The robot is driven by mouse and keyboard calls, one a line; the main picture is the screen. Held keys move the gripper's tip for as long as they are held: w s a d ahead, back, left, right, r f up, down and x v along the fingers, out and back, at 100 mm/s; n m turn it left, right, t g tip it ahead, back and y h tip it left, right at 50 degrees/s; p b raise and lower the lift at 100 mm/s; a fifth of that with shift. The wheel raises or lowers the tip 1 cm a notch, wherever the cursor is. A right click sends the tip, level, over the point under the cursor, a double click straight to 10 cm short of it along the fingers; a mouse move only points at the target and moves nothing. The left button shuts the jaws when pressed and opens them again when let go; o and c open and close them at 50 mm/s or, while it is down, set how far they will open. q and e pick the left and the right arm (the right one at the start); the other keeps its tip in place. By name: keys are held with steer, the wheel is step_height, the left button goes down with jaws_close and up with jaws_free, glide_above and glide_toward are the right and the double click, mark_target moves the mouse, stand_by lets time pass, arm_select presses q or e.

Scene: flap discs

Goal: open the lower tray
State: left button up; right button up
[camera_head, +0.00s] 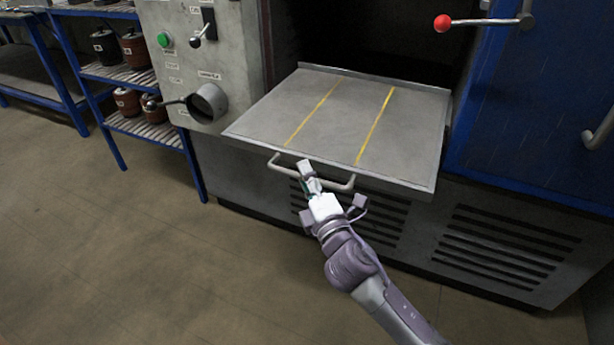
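The lower tray (345,115) is a flat grey metal plate with two yellow lines. It sticks well out of the dark opening of the machine. A pale curved tray handle (338,186) runs along its front edge. My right gripper (307,173) is at the left part of this handle, with its fingertips close together over the bar. It looks shut on the handle, and the fingers hide part of the bar. My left gripper is not in view.
A control panel (205,55) with a green button and a round socket stands left of the tray. A blue door (540,110) with a red-knobbed lever (443,23) is on the right. A blue shelf (118,73) holds several pots. The floor (160,265) at front left is clear.

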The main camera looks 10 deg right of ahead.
steer(key=v, duration=1.2)
stand_by(0.4)
